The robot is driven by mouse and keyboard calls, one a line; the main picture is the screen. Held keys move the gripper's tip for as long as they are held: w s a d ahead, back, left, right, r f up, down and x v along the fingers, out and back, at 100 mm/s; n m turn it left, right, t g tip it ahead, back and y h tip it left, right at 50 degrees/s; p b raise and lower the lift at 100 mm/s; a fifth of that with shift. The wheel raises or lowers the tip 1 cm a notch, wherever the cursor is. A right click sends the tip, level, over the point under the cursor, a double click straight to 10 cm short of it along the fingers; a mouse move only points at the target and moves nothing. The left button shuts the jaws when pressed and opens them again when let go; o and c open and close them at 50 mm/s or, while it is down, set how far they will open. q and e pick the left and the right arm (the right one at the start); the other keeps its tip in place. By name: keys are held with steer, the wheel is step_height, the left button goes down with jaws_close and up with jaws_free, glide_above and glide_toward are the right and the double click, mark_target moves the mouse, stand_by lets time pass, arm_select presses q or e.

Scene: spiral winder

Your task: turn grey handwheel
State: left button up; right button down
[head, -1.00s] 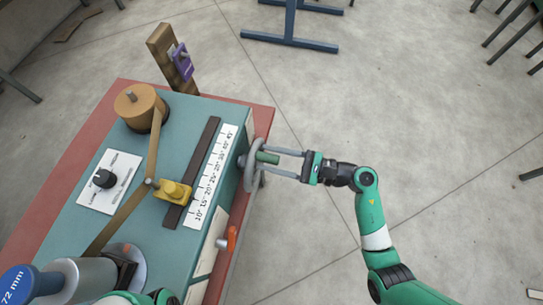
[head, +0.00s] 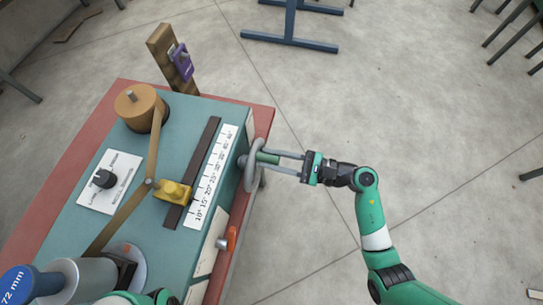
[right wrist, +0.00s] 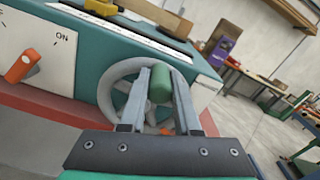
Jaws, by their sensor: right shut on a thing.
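The grey handwheel (head: 250,172) is on the right side of the teal machine, with a green handle (head: 267,158) sticking out from its rim. It also shows in the right wrist view as a spoked grey wheel (right wrist: 112,76), and its green handle (right wrist: 159,85) stands between my fingers. My right gripper (head: 270,161) comes in from the right and is shut on the green handle. The fingers partly cover the wheel's spokes in the wrist view.
An orange switch lever (head: 231,237) is on the same side, below the handwheel. A scale strip (head: 211,180) and a yellow slider (head: 174,191) are on the machine's top. A wooden post (head: 170,58) with a purple tag stands behind.

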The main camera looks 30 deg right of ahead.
mark_target(262, 144)
steer(key=shift+w+d, duration=0.1)
stand_by(0.7)
steer(key=m, duration=0.1)
steer(key=w+d+m, duration=0.1)
steer(key=shift+m+p, duration=0.4)
steer(key=m, duration=0.1)
steer(key=w+d+m, duration=0.1)
steer(key=shift+f+m, duration=0.3)
steer(key=shift+f, duration=0.05)
steer(key=m, duration=0.1)
steer(key=w+d+f+m, duration=0.1)
steer(key=shift+m, duration=0.4)
step_height(262, 144, down, 7)
steer(key=w+d+m+b, duration=0.1)
steer(key=m, duration=1.2)
steer(key=shift+w+f+m, duration=0.2)
steer(key=shift+w+m, duration=0.05)
steer(key=shift+m, duration=0.05)
steer(key=shift+d, duration=0.1)
